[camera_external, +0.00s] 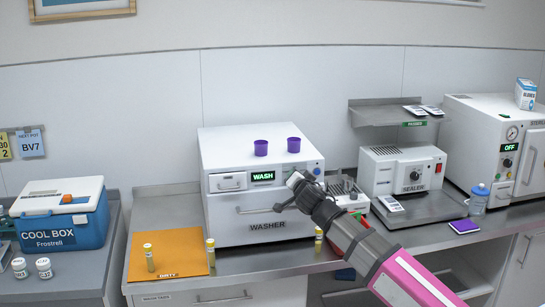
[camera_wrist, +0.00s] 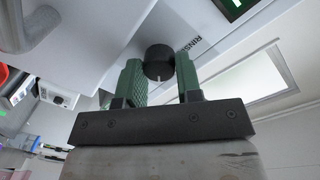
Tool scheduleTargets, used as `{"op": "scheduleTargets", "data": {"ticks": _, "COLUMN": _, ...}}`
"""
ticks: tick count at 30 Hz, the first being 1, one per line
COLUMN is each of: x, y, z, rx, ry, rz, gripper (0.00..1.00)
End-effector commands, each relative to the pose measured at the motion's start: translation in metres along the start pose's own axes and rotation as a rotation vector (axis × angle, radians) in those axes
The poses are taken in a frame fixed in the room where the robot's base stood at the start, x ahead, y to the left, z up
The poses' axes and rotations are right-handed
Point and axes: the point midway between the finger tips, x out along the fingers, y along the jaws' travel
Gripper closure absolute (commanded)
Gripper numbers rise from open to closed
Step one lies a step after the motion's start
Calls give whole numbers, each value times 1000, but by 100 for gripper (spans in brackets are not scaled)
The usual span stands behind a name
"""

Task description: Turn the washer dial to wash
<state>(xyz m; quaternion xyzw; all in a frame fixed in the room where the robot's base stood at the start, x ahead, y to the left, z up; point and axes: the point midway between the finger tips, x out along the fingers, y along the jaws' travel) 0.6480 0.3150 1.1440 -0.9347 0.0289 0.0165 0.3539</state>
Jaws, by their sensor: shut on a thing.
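The white washer (camera_external: 262,185) stands on the counter in the external view. Its small display (camera_external: 263,176) reads WASH in green. In the wrist view the black round dial (camera_wrist: 158,62) sits between the two green fingers of my gripper (camera_wrist: 159,72), which is shut on it. A white mark shows on the dial's edge facing my gripper. The label RINSE (camera_wrist: 188,47) is printed beside the dial. In the external view my gripper (camera_external: 294,184) is at the right of the washer's front panel and hides the dial.
Two purple cups (camera_external: 261,148) stand on top of the washer. A sealer (camera_external: 402,170) is to the right. A blue cool box (camera_external: 62,215) is at far left.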

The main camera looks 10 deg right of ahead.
Motion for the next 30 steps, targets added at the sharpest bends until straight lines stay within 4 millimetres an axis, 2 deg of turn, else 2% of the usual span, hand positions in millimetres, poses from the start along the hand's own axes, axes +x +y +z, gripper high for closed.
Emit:
{"op": "scheduleTargets", "data": {"ticks": 9, "x": 0, "y": 1, "z": 0, "rx": 135, "ry": -9, "rz": 0, "gripper": 91}}
{"op": "scheduleTargets", "data": {"ticks": 26, "x": 0, "y": 1, "z": 0, "rx": 167, "ry": -12, "rz": 0, "gripper": 91}}
{"op": "scheduleTargets", "data": {"ticks": 27, "x": 0, "y": 1, "z": 0, "rx": 166, "ry": -12, "rz": 1, "gripper": 64}}
{"op": "scheduleTargets", "data": {"ticks": 29, "x": 0, "y": 1, "z": 0, "rx": 166, "ry": -12, "rz": 0, "gripper": 45}}
{"op": "scheduleTargets", "data": {"ticks": 30, "x": 0, "y": 1, "z": 0, "rx": 166, "ry": -12, "rz": 1, "gripper": 42}}
